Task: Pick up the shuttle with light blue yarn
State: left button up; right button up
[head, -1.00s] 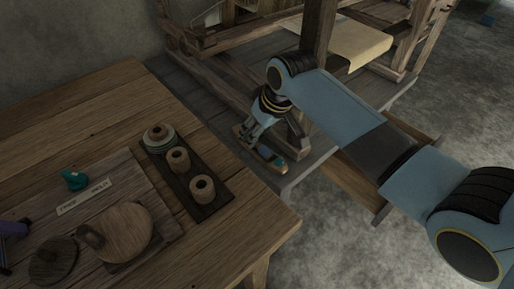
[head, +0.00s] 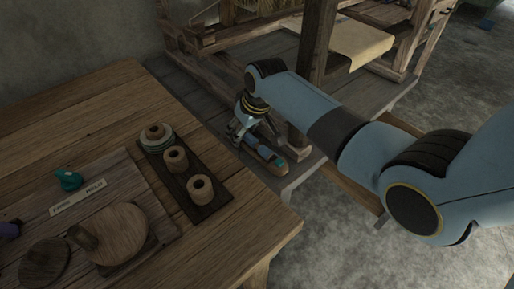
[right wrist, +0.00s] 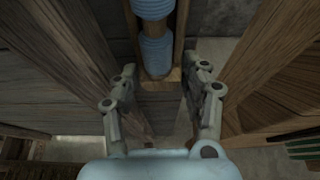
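The wooden shuttle with light blue yarn (head: 264,153) lies on the dark ledge between the table and the loom. A small teal patch shows near its front end. In the right wrist view its ribbed light blue yarn (right wrist: 154,50) sits in a wooden frame at the top middle. My right gripper (head: 248,137) points down over the shuttle's rear part. In the right wrist view my right gripper (right wrist: 163,78) is open, one finger on each side of the shuttle's line; I see no contact. My left gripper is not in view.
The wooden table (head: 100,95) at left carries a dark tray (head: 190,168) with several spools, a teal object (head: 68,180) and round wooden pieces. A loom post (head: 313,45) stands close behind the shuttle. Cream cloth (head: 360,43) is on the loom.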

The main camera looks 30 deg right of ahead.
jog(key=c, duration=0.8)
jog(key=shift+r, duration=0.1)
